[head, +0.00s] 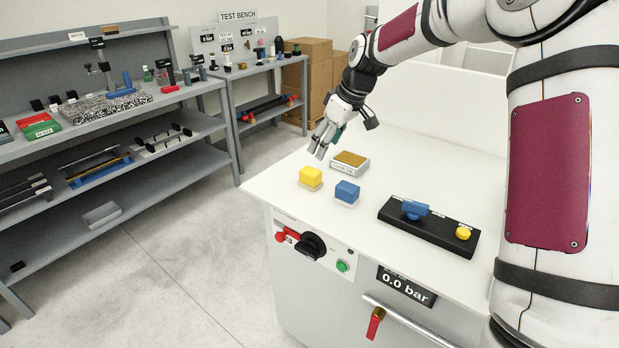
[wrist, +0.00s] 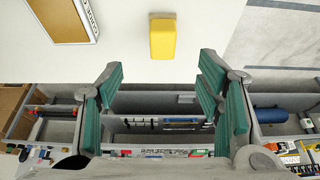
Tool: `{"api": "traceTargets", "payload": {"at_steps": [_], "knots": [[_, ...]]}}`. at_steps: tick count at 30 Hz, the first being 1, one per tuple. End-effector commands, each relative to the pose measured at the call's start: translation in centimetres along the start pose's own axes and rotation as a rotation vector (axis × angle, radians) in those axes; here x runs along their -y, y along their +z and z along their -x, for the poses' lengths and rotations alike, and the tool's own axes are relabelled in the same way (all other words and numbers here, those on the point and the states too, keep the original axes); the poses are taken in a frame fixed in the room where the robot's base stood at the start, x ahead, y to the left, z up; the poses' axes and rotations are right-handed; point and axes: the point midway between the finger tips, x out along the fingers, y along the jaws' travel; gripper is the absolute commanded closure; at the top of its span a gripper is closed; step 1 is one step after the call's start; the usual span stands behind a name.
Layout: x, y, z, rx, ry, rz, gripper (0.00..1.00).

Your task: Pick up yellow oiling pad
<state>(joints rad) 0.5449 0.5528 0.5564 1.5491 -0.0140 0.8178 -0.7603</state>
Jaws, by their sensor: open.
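The yellow oiling pad (head: 311,175) is a small yellow block on a pale base near the left edge of the white bench top. It also shows in the wrist view (wrist: 162,38), at the upper middle, ahead of the fingers. My gripper (head: 322,140) is above the bench, behind and above the pad, apart from it. In the wrist view my gripper (wrist: 165,95) has its green-padded fingers spread wide with nothing between them.
A blue pad (head: 347,191) sits just right of the yellow one. A tray with a brown surface (head: 350,163) lies behind them. A black panel (head: 428,225) with a blue handle and yellow knob is at the right. Shelves (head: 110,110) stand left, across the floor.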

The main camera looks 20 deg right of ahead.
Motion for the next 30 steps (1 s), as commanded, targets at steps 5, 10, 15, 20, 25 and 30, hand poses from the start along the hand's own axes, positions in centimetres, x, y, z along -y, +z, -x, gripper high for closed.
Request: {"api": "traceTargets", "payload": {"at_steps": [5,10,15,20,25,30], "knots": [[0.2,0.1,-3.6,0.005,-0.005,0.0,0.4],[0.2,0.1,-6.2,0.003,-0.002,0.0,0.4],[0.1,0.1,-7.4,0.002,0.0,-0.001,0.4],[0.4,0.0,-8.9,0.004,-0.003,0.001,0.4],[0.6,-0.2,-11.4,0.004,-0.003,-0.001,0.4],[0.5,-0.2,-12.6,0.003,0.0,-0.001,0.4]]}}
